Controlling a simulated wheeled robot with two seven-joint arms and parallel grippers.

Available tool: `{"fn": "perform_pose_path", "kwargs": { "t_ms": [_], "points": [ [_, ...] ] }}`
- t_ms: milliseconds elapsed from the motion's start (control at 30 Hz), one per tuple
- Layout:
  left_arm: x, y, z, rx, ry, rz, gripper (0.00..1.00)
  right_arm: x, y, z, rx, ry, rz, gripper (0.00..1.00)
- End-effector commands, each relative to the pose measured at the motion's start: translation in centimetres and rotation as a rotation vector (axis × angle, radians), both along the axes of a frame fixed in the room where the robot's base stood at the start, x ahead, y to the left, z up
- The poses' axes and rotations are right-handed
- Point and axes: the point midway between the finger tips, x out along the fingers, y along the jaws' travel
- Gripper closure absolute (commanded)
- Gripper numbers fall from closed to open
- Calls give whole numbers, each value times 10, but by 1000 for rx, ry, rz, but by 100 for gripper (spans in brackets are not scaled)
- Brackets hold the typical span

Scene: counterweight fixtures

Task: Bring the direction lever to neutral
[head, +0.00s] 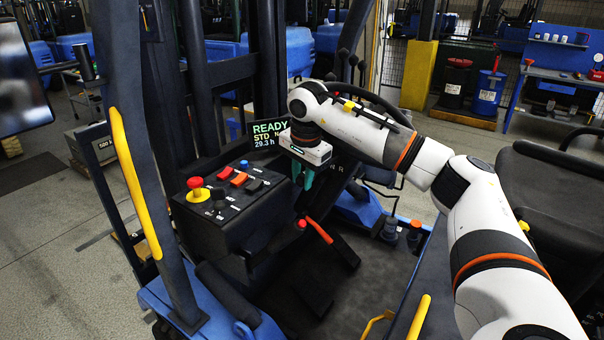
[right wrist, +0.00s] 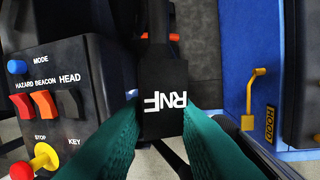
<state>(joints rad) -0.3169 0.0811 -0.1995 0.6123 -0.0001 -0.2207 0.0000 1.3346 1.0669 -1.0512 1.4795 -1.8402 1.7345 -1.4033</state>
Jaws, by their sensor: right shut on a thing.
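The direction lever (right wrist: 159,125) is a black, flat-ended piece marked R, N and F in white; the letters look upside down in the right wrist view. My right gripper (right wrist: 170,118) has its teal fingers on both sides of it and is shut on it. In the head view the right gripper (head: 305,178) points down beside the display (head: 270,133), and the lever is mostly hidden there. The display reads READY, STD, N and 29.3 h. Which position the lever itself is in, I cannot tell from its angle. My left gripper is not in view.
Left of the gripper is a black console (head: 225,215) with a red-and-yellow stop button (head: 197,189) and coloured switches. The mast and a yellow-gripped post (head: 135,180) are at the left; the seat (head: 550,190) is at the right.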

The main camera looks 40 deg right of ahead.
Motion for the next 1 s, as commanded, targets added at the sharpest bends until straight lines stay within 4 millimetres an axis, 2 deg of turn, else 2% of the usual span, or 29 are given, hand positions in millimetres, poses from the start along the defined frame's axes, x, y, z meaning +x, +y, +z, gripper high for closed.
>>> {"fn": "perform_pose_path", "kwargs": {
  "t_ms": [100,300,567,600,700,1000],
  "points": [
    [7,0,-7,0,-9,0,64,-9,-3,-4,-21,-9,47,100],
    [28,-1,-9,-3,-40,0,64,-16,-4,-5,-43,-16,97,100],
    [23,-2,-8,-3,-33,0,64,-16,-4,-5,-44,-16,98,100],
    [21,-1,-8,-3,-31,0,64,-16,-4,-5,-44,-16,98,71],
    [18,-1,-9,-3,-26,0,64,-16,-4,-5,-44,-16,98,54],
    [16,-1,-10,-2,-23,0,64,-16,-3,-4,-42,-16,98,53]
  ]
}}
